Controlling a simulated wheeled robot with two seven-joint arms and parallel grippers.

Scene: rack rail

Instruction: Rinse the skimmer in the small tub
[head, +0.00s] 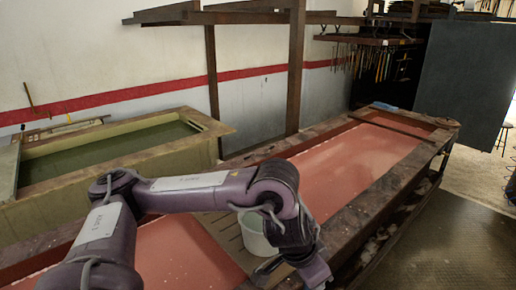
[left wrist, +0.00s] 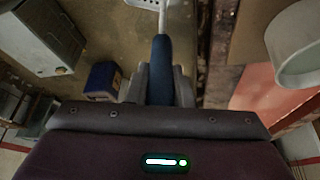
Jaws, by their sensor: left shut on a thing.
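The skimmer shows in the left wrist view with its blue handle (left wrist: 160,75) between my left fingers and its pale perforated head (left wrist: 148,8) at the top edge, partly cut off. My left gripper (left wrist: 160,88) is shut on that handle. In the head view my left gripper (head: 316,274) is low at the bottom edge, right of the tub; the skimmer cannot be made out there. The small white tub (head: 254,238) stands on the slatted board, partly hidden by my left arm. It also shows at the upper right of the left wrist view (left wrist: 297,60), apart from the skimmer. My right gripper is not in view.
A long trough with red surfaces (head: 365,152) and a dark wooden rim runs from front to back right. A slatted board (head: 222,232) crosses it. A vat of dark green liquid (head: 110,148) stands at left. A wooden post (head: 296,70) rises behind. Open floor (head: 450,235) lies right.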

